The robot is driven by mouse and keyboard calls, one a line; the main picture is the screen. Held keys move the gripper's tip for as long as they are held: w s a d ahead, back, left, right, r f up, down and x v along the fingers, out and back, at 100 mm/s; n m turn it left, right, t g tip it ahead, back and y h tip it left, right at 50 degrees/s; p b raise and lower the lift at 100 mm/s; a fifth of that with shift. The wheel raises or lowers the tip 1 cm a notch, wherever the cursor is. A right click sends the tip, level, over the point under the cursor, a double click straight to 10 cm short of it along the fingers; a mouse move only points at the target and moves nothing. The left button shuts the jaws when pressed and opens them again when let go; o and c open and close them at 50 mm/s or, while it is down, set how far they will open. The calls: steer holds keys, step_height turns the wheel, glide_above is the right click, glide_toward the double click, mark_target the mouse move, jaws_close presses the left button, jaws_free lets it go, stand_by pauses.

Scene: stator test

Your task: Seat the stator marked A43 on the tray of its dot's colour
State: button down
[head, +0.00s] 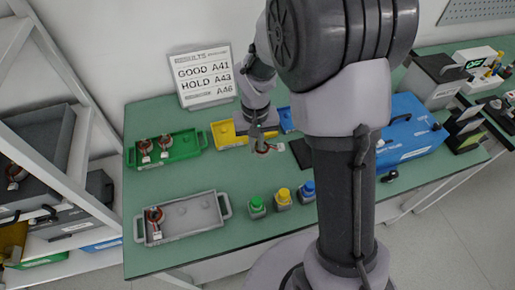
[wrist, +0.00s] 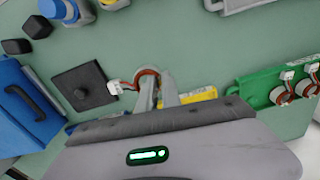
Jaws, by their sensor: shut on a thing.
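My gripper (head: 258,142) is shut on a stator (head: 264,149), a copper-coloured ring with a white connector. The stator also shows between the fingertips in the wrist view (wrist: 148,76), its connector sticking out to the left. No mark or dot on it can be read. The yellow tray (head: 222,141) is beside and partly behind my gripper. The green tray (head: 184,156) holds two stators at its left. A blue tray (head: 287,118) is mostly hidden behind my arm. The sign (head: 204,76) reads "GOOD A41" and "HOLD A43, A46".
A grey tray (head: 190,231) at the front left holds one stator (head: 155,216). Green, yellow and blue buttons (head: 283,197) stand at the front. A black square pad (wrist: 84,88) and a blue case (wrist: 25,110) lie to the wrist view's left. Open mat lies between trays and buttons.

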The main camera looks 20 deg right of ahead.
steer(key=w+m+p, duration=0.5)
steer(key=w+m, duration=1)
steer(key=w, duration=0.5)
steer(key=shift+s+f+b, duration=0.15)
steer(key=shift+f+b, duration=0.95)
steer(key=shift+f, duration=0.9)
steer(key=shift+a+f, duration=0.1)
steer(key=shift+f+b, duration=0.85)
steer(key=shift+f, duration=0.1)
steer(key=shift+f, duration=0.25)
steer(key=c, duration=1.7)
jaws_free()
